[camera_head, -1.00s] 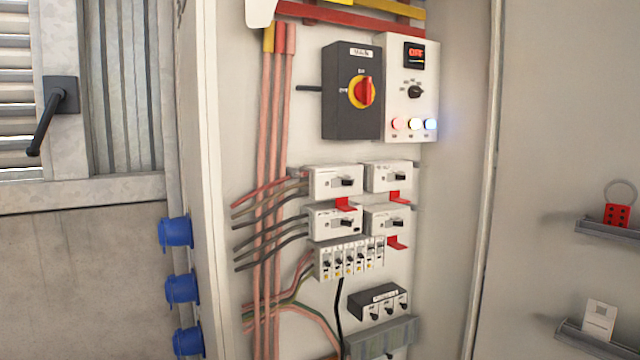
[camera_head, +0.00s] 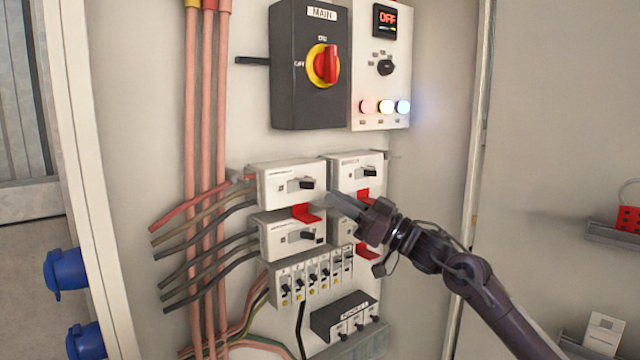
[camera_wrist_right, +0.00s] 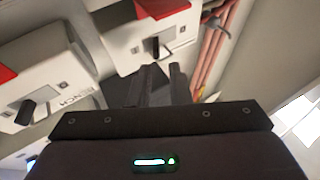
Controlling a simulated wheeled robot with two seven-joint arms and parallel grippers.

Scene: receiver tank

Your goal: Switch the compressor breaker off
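Four-pole positions hold white breakers in two rows, with labels too small to read for certain. The upper left breaker (camera_head: 270,186) has a dark toggle (camera_head: 301,184) pointing right. The lower left breaker (camera_head: 272,238) is directly below it, and the upper right breaker (camera_head: 345,166) is beside it. My right gripper (camera_head: 336,202) is in front of the breakers, its tips just right of the upper left one. In the right wrist view its two fingers (camera_wrist_right: 163,75) are narrowly apart and empty, pointing towards a breaker toggle (camera_wrist_right: 155,48). My left gripper is out of view.
A main switch (camera_head: 310,65) with a red knob and a control box (camera_head: 383,65) reading OFF are above. Small breakers (camera_head: 315,275) and a black switch box (camera_head: 343,317) are below. Red tabs (camera_head: 306,213) stick out beneath breakers. Cables (camera_head: 205,130) run at left.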

